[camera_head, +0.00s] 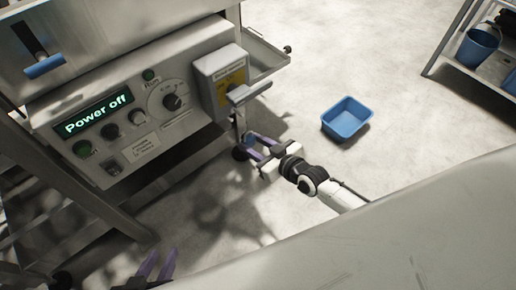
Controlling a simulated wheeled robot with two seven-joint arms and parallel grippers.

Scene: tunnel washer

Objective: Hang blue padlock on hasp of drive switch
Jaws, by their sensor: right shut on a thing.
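The drive switch is a pale grey box (221,76) with a yellow label and a grey lever handle (249,92), on the right end of the control panel. My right gripper (254,146) is just below and right of this box, its purple fingers pointing left. It is shut on the blue padlock (248,140), which is small and partly hidden by the fingers. A thin grey upright part shows just above the padlock; I cannot tell whether it is the shackle or the hasp, or whether they touch. My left gripper (157,262) is at the bottom left, empty, its purple fingers apart.
The panel (130,110) reads "Power off" and has several buttons and a round dial (170,100). A blue basin (346,118) stands on the floor to the right. A shelf with a blue bucket (478,47) is at the top right. Floor between is clear.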

